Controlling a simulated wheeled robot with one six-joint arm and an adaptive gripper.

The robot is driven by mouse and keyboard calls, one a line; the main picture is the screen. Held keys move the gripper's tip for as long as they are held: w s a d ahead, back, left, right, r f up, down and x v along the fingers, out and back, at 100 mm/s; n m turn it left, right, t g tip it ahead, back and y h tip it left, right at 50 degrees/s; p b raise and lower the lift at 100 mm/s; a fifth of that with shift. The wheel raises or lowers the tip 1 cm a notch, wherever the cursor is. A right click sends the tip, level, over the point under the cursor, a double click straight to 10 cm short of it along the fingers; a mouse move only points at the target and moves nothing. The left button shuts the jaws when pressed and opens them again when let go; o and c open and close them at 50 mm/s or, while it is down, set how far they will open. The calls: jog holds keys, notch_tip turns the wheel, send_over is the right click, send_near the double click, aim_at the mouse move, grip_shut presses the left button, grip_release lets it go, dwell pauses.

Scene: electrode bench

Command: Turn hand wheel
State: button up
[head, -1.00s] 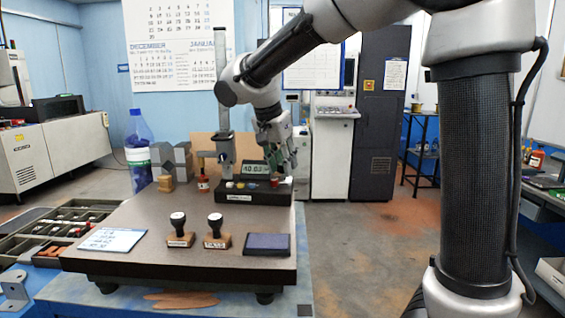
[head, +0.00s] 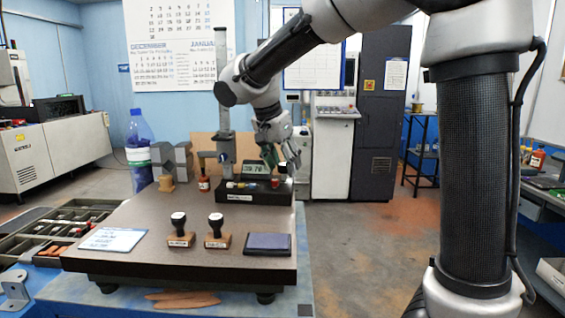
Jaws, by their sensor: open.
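A height gauge stands at the far edge of the dark surface plate (head: 130,212). It has an upright metal column (head: 222,80), a dark base (head: 228,197) and a digital display (head: 255,169) reading about 39.70. My gripper (head: 283,161) is open, pointing down just above the right end of the base, in front of the display's right side. A small red part (head: 275,183) shows on the base just under the fingers. I cannot make out the hand wheel clearly; my gripper may hide it. I cannot tell whether the fingers touch anything.
Two stamps with black knobs (head: 178,220) (head: 215,220), a dark pad (head: 268,243) and a paper card (head: 112,239) lie on the plate's front. A parts tray (head: 60,228) is at left.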

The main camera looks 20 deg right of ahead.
jog(key=shift+r, duration=0.1)
jog(key=v, duration=0.7)
jog(key=shift+a+r, duration=0.2)
jog(key=shift+r, duration=0.1)
jog(key=shift+d, duration=0.1)
